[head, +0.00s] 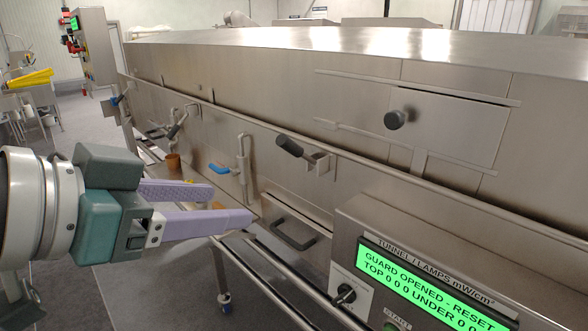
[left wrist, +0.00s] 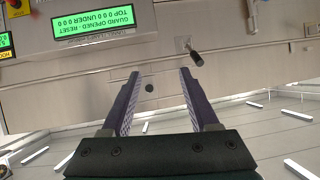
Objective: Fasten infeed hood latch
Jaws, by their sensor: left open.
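A toggle latch with a black handle (head: 289,145) and a steel bracket (head: 318,161) sits on the tunnel's side, near the hood's lower edge. Its handle sticks out up and to the left. The latch handle also shows in the left wrist view (left wrist: 195,56), just beyond the right fingertip and apart from it. A second dark-handled latch (head: 177,127) is farther along the side. No label shows which is the infeed one. My left gripper (head: 231,205) is open and empty, left of and below the near latch. My right gripper is not in view.
A control box with a green display (head: 425,290) reads "GUARD OPENED - RESET" and stands at lower right. A blue-handled valve (head: 220,169) and a black pull handle (head: 293,234) are near my gripper. A round knob (head: 394,120) projects from the hood panel. Rails run below.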

